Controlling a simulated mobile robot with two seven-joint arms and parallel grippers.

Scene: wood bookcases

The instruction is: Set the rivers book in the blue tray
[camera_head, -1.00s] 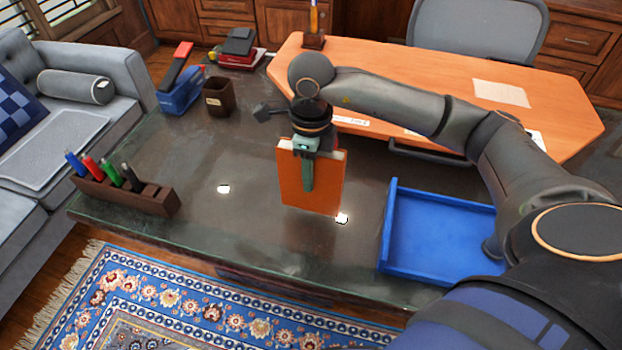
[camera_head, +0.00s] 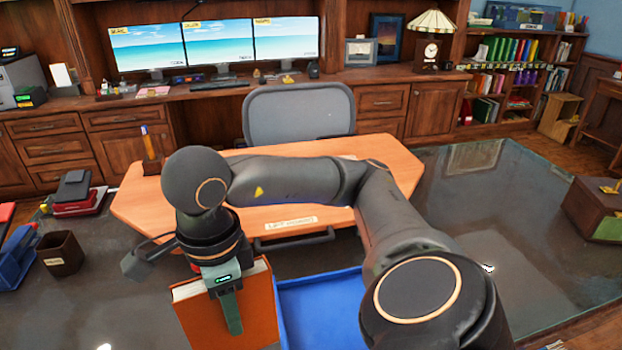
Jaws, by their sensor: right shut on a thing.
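An orange-covered book (camera_head: 248,318) with pale page edges hangs upright from my right gripper (camera_head: 231,308), which is shut on its top edge. The cover title cannot be read. The blue tray (camera_head: 322,303) lies on the dark desk just right of the book. My right arm hides its right part, and its near part is out of frame. The book partly overlaps the tray's left side in view; I cannot tell whether they touch. My left gripper is not in view.
A brown pen cup (camera_head: 60,254) and a blue stapler-like object (camera_head: 17,262) stand at left. A wooden desk (camera_head: 135,205) and grey chair (camera_head: 299,112) are behind. The glossy desk top (camera_head: 470,220) at right is mostly clear.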

